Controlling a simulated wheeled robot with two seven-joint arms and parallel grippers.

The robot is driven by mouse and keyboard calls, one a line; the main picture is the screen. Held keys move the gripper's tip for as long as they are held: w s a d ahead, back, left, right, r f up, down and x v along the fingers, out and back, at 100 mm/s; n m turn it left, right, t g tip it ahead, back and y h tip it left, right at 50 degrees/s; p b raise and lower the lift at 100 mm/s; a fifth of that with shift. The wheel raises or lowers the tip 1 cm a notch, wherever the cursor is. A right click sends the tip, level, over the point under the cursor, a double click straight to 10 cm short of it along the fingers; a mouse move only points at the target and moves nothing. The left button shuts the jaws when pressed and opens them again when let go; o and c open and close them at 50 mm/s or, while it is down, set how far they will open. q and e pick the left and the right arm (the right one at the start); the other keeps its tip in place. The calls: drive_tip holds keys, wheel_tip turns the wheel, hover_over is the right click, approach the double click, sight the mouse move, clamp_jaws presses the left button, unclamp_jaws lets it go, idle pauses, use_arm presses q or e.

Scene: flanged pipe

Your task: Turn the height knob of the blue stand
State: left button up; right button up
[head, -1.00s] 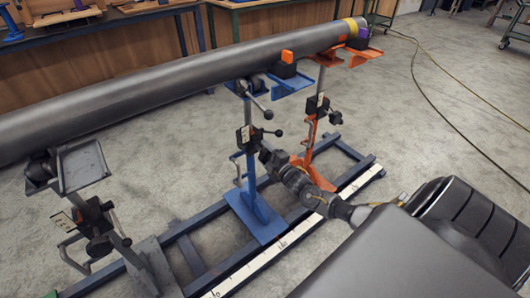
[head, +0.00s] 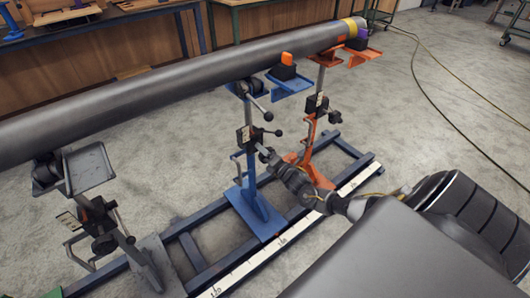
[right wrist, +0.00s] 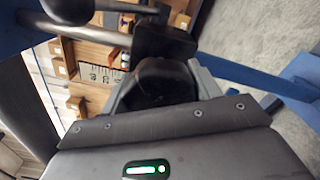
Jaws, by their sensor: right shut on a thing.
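The blue stand (head: 250,175) is upright on the rail frame, under the pipe (head: 180,95). On its post is a black clamp block with a lever handle ending in a black ball (head: 278,132). My right gripper (head: 263,150) reaches in from the lower right to just below this block. In the right wrist view, it is shut around a dark round knob (right wrist: 160,82), the height knob, beside the blue post. My left gripper is not in view.
An orange stand (head: 318,110) is just right of the blue one, close to my right forearm. A grey stand (head: 100,215) is at the left. A white scale strip (head: 260,262) runs along the frame. Workbenches (head: 120,40) line the back; a cable lies on open floor.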

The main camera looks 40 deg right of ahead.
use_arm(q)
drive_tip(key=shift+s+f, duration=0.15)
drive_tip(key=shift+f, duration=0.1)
use_arm(e)
drive_tip(key=shift+n, duration=0.3)
drive_tip(key=o, duration=1)
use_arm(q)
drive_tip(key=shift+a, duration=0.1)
use_arm(e)
drive_tip(key=shift+s, duration=0.25)
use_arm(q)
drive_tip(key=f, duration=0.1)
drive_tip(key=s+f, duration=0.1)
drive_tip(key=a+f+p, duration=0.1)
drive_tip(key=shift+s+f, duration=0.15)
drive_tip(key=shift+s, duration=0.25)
use_arm(e)
drive_tip(key=s, duration=1)
drive_tip(key=shift+s+a, duration=0.15)
